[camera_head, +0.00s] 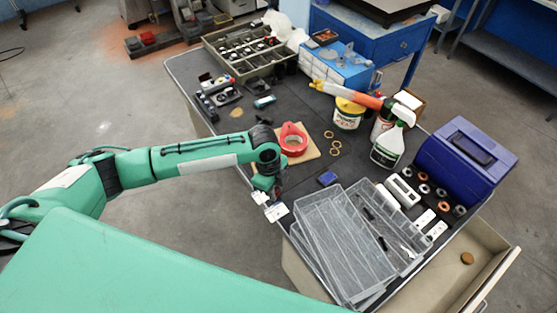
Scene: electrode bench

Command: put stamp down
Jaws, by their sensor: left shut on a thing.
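My left arm reaches in from the left, and its gripper (268,196) points down at the near edge of the dark bench top (240,140). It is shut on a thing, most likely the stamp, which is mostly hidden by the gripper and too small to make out. I cannot tell whether it touches the bench. A small blue block (327,178), perhaps an ink pad, lies to the right of the gripper. My right gripper is not in view.
A red tape roll (293,139) on a wooden board (305,153) sits just behind the gripper. Clear plastic trays (335,245) stand to the right, near an open drawer (440,282). A spray bottle (388,146) and a blue-purple case (465,165) stand farther right.

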